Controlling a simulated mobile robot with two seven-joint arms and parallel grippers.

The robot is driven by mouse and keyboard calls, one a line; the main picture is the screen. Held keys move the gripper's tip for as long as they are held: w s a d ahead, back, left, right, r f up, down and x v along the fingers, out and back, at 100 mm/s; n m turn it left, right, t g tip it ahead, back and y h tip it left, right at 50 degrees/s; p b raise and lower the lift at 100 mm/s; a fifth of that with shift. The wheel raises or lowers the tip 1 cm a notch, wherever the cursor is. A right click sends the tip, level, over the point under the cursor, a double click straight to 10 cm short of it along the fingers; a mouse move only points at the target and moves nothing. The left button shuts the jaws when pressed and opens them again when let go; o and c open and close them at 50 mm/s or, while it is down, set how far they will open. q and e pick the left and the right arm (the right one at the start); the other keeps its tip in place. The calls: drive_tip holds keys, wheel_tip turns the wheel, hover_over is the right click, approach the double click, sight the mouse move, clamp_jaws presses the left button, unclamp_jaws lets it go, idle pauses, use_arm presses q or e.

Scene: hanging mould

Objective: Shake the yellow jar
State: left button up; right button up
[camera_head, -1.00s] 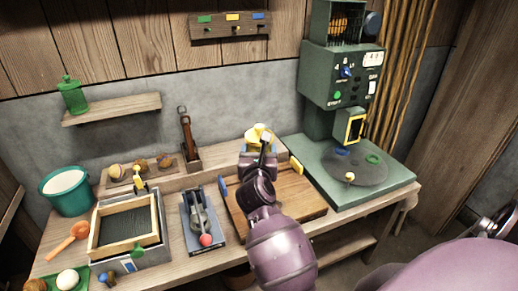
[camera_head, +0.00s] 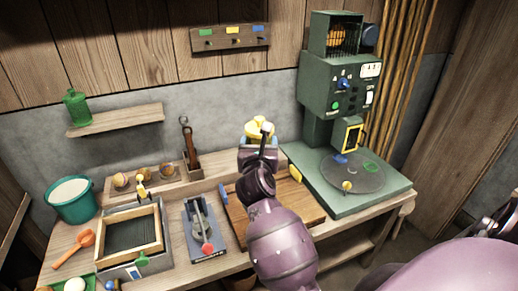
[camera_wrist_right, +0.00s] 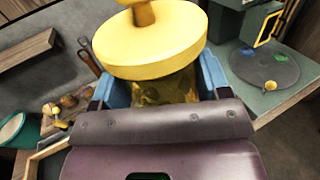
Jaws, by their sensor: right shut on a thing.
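The yellow jar (camera_head: 259,128) has a wide yellow lid with a knob, and shows above my right gripper (camera_head: 259,143) in the head view. In the right wrist view the jar (camera_wrist_right: 150,43) fills the upper middle, its see-through yellow body between the blue fingers of the right gripper (camera_wrist_right: 165,90). The right gripper is shut on the jar and holds it roughly upright, slightly tilted in the wrist picture. The wrist hides the jar's lower part. My left gripper is not in view.
Below the arm lies a wooden board (camera_head: 290,205). A green machine (camera_head: 345,185) with a round plate stands to the right. A wooden tool holder (camera_head: 192,163), a grey lever device (camera_head: 203,230), a framed tray (camera_head: 130,232) and a teal bucket (camera_head: 72,200) stand to the left.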

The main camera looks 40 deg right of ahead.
wheel_tip(320, 180, down, 7)
drive_tip(key=b, duration=0.5)
